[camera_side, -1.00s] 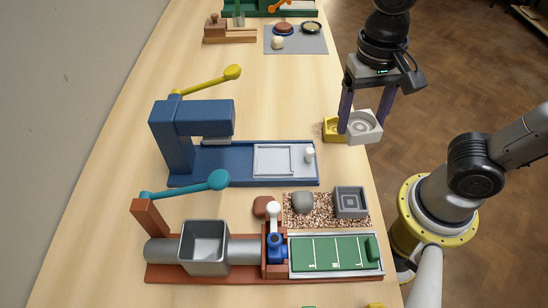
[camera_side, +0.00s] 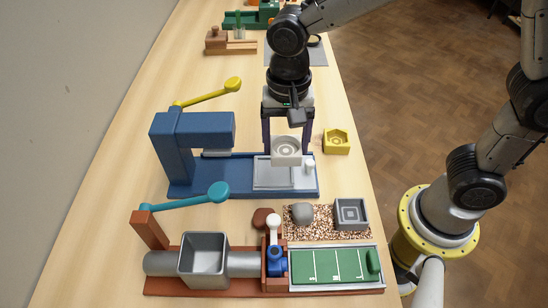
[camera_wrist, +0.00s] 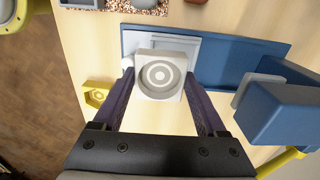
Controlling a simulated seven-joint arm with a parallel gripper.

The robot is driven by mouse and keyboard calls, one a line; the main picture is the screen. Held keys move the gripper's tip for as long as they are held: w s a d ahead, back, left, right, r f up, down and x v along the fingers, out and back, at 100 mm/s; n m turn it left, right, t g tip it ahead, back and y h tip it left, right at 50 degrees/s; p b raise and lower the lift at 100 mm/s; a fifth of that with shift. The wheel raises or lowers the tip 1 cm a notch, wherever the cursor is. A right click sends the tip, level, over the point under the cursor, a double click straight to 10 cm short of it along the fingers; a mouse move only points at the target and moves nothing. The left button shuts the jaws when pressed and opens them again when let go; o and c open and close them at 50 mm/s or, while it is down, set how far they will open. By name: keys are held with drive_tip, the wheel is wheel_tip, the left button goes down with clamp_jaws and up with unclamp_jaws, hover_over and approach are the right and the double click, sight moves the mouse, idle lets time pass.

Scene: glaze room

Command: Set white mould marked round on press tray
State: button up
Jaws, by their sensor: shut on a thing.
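The white mould (camera_side: 286,150) has a round ringed hollow in its top. It also shows in the wrist view (camera_wrist: 160,77). My gripper (camera_side: 286,143) is shut on it, one finger on each side, and holds it upright over the press tray. The press tray (camera_side: 262,178) is a pale grey plate on the blue press base, with a small white knob (camera_side: 309,167) at its right end. It also shows in the wrist view (camera_wrist: 190,46), partly hidden by the mould. I cannot tell whether the mould touches the tray.
A yellow mould (camera_side: 337,142) stands on the table right of the tray. The blue press (camera_side: 190,140) with its yellow lever rises to the left. Nearer are a grey square mould (camera_side: 350,214), a grey lump (camera_side: 302,213) and the extruder with its green bed (camera_side: 330,265).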

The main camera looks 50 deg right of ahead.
sight(274, 172)
drive_tip(key=shift+w+a+f, duration=0.2)
drive_tip(key=shift+w+f, duration=0.2)
drive_tip(key=shift+f, duration=0.15)
drive_tip(key=shift+w+a+f, duration=0.2)
drive_tip(key=shift+w+f, duration=0.2)
drive_tip(key=shift+f, duration=0.1)
drive_tip(key=shift+w+a+f, duration=0.1)
drive_tip(key=shift+w+f, duration=0.05)
drive_tip(key=shift+f, duration=0.8)
drive_tip(key=shift+w+a+f, duration=0.1)
drive_tip(key=shift+f, duration=0.85)
drive_tip(key=shift+f, duration=0.15)
drive_tip(key=o, duration=1.3)
drive_tip(key=shift+o, duration=0.2)
wheel_tip(274, 172, up, 12)
drive_tip(key=shift+d+r, duration=0.1)
drive_tip(key=shift+r, duration=0.1)
